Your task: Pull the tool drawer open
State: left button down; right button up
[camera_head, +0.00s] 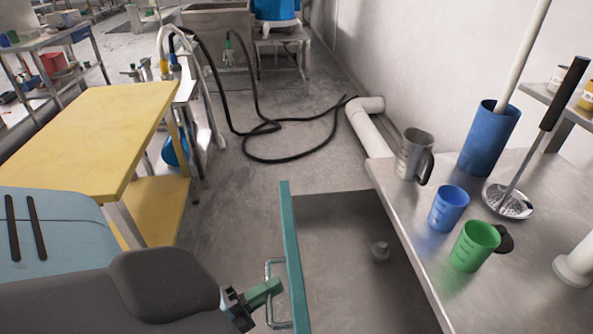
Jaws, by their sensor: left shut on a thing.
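The tool drawer (291,250) has a teal front panel and stands pulled out from under the steel counter on the right, so its grey inside shows. A metal bar handle (270,322) is on the outer face of the front. My left gripper (274,287), with green fingers, comes in from the lower left and is shut on this handle. The drawer's near end is cut off by the bottom of the picture. My right gripper is not in view.
The steel counter (440,215) holds a metal jug (412,155), a blue cup (448,208), a green cup (474,246), a blue cylinder (489,140) and a strainer ladle (512,203). A yellow table (90,135) stands left. A black hose (275,160) lies on the floor beyond.

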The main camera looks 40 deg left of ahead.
pick_arm(q)
jog(key=shift+s+a+r, duration=0.1)
jog(key=shift+s+a, duration=0.75)
jog(key=c, duration=1.5)
grip_release()
jog(key=shift+o, duration=0.2)
jog(key=shift+s, duration=0.15)
jog(key=v, duration=0.7)
jog(key=shift+s+b, duration=0.3)
jog(key=shift+b, duration=0.1)
